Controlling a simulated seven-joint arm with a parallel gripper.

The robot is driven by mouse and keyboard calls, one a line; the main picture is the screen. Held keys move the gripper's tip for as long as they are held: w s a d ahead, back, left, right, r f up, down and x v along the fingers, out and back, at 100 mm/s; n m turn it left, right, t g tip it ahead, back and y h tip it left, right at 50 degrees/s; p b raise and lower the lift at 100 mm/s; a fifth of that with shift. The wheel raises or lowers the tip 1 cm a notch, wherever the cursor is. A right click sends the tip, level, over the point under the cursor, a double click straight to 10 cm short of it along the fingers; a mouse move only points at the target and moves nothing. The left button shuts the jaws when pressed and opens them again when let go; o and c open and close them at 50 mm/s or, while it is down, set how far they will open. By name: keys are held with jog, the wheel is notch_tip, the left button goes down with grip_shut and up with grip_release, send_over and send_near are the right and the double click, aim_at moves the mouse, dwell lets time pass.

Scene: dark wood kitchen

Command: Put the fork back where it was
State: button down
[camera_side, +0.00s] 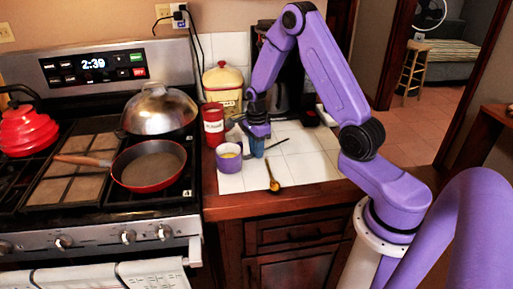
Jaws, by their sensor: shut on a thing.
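My gripper (257,137) is low over the white tiled counter, behind and to the right of the purple mug. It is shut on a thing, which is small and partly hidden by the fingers. A thin dark utensil (277,143), which looks like the fork, shows just right of the fingertips, slanting up to the right. Its left end is hidden at the gripper, and I cannot tell clearly whether it touches the tiles. A blue shape (257,149) shows directly below the gripper; its outline is unclear.
The purple mug (229,158) stands left of my gripper, with a red canister (213,125) and a yellow-cream canister (223,85) behind. A golden spoon (273,178) lies in front. The stove with a red pan (149,165) is at left. Tiles at right are clear.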

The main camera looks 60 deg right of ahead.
jog(key=shift+s+f, duration=0.1)
jog(key=shift+f, duration=0.3)
jog(key=c, duration=0.8)
grip_release()
jog(key=shift+a, duration=0.1)
jog(key=shift+c, duration=0.2)
notch_tip(320, 180, up, 17)
jog(key=s+a+r+n, duration=0.1)
jog(key=s+a+n, duration=0.4)
jog(key=a+n, duration=0.35)
jog(key=s+a+r+n, duration=0.1)
jog(key=s+a+n, duration=0.5)
jog(key=a+n, duration=0.25)
jog(key=s+a+f+n, duration=0.1)
jog(key=s+n, duration=1.7)
jog(key=shift+a+f, duration=0.25)
